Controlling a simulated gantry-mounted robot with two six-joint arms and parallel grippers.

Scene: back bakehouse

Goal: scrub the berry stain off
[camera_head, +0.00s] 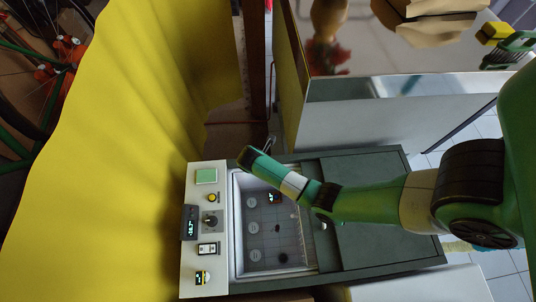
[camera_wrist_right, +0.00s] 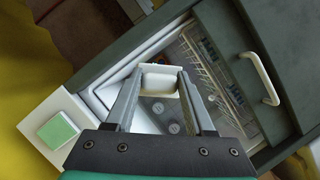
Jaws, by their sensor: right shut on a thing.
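My right gripper (camera_wrist_right: 158,88) is shut on a pale, cream-and-white block (camera_wrist_right: 158,82). In the head view my right arm reaches in from the right, its dark end above the upper edge of the grey unit; the held block is not clear there. Below the fingers is the unit's open basin (camera_head: 262,231), pale-walled, with round marks on its floor. A dark round spot (camera_head: 283,257) and a small dark-red item (camera_head: 274,198) show in it. I cannot tell which mark, if any, is the berry stain.
A white control panel (camera_head: 207,262) with a knob and a green pad (camera_head: 206,176) borders the basin. A lid with a pale handle (camera_wrist_right: 259,78) lies beside it. A yellow curtain (camera_head: 130,120) hangs at left. A yellow block (camera_head: 493,33) is at upper right.

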